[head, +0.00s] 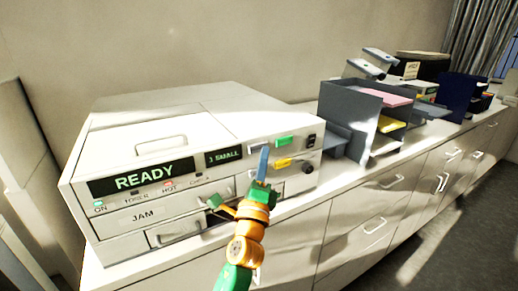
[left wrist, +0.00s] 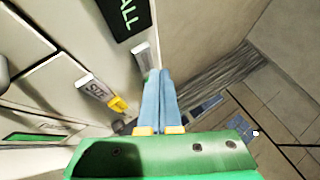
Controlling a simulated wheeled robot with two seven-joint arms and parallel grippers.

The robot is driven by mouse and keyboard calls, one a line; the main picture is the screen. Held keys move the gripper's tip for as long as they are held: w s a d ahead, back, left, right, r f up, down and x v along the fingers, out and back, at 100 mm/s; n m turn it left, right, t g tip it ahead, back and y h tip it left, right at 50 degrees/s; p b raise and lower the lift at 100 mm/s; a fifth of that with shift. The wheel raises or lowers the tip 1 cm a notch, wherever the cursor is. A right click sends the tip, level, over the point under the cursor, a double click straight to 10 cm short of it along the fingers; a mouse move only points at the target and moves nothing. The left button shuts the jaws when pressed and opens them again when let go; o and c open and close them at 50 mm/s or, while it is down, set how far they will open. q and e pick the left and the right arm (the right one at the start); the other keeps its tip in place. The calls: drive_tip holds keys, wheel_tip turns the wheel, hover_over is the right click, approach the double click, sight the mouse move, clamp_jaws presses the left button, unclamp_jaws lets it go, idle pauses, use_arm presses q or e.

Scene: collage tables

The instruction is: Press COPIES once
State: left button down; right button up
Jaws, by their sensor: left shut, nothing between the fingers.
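The white copier (head: 150,120) stands on the cabinet top with a READY display (head: 140,177) and a smaller display ending in SMALL (head: 224,155). A green button (head: 290,141) sits on the upper right of its front, with a pale label beside it whose text I cannot read. A yellow button (head: 283,162) is below it; in the left wrist view, the yellow button (left wrist: 118,104) is beside a SIZE label (left wrist: 92,88). My left gripper (head: 264,150) is shut and empty, its blue fingertips in front of the panel near the upper label. In the left wrist view, the fingers hide the green button. Contact cannot be told.
Dark knobs or switches (head: 308,168) sit at the copier's right edge. A grey tray stack (head: 345,105) with pink and yellow paper stands to the right. A stapler-like device, a blue holder (head: 455,95) and drawers (head: 375,205) lie further right.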

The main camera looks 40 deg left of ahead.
idle(0.4)
use_arm(q)
drive_tip(key=shift+w+a, duration=0.2)
drive_tip(key=shift+a, duration=0.2)
drive_tip(key=shift+w+a, duration=0.15)
drive_tip(key=shift+a, duration=0.25)
idle(0.6)
drive_tip(key=shift+d, duration=0.1)
drive_tip(key=shift+s+d, duration=0.35)
drive_tip(key=shift+d, duration=0.35)
drive_tip(key=shift+s+d, duration=0.3)
drive_tip(key=shift+d, duration=0.45)
drive_tip(key=shift+s+d, duration=0.35)
drive_tip(key=shift+d, duration=0.45)
drive_tip(key=shift+s+d, duration=0.3)
drive_tip(key=shift+d, duration=0.45)
